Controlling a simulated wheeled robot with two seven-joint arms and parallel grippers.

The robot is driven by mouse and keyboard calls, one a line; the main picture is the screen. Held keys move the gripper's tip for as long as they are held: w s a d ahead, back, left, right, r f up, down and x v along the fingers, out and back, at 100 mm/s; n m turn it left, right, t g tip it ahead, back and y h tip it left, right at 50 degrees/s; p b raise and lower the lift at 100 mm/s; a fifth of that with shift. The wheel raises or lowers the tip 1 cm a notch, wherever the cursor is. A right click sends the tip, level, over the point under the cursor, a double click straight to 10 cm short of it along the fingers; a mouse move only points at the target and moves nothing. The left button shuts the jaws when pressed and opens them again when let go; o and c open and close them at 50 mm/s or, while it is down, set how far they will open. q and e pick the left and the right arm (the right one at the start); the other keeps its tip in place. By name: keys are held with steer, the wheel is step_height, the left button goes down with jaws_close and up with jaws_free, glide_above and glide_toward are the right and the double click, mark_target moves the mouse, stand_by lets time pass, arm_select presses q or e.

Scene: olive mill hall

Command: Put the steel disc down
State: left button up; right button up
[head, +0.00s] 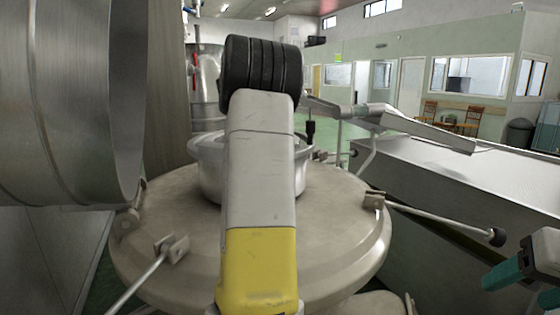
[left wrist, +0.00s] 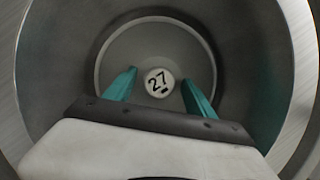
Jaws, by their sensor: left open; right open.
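A small pale round disc marked "27" (left wrist: 161,90) lies at the bottom of a round metal vessel in the left wrist view. I cannot tell whether it is the steel disc. My left gripper (left wrist: 159,77) points into this vessel, its two teal fingers apart on either side of the disc. No contact with the disc can be made out. In the head view my left arm hides its gripper and part of a steel basin (head: 209,172). My right gripper (head: 514,289) is open and empty at the lower right.
The basin stands on a wide round metal lid (head: 175,225) with rods and brackets on its rim. A large steel drum (head: 65,110) fills the left. A long metal-topped unit (head: 450,180) stands on the right. Chairs (head: 470,115) are far off by the wall.

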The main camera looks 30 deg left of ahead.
arm_select(q)
steer(key=v, duration=1.2)
steer(key=shift+r, duration=0.1)
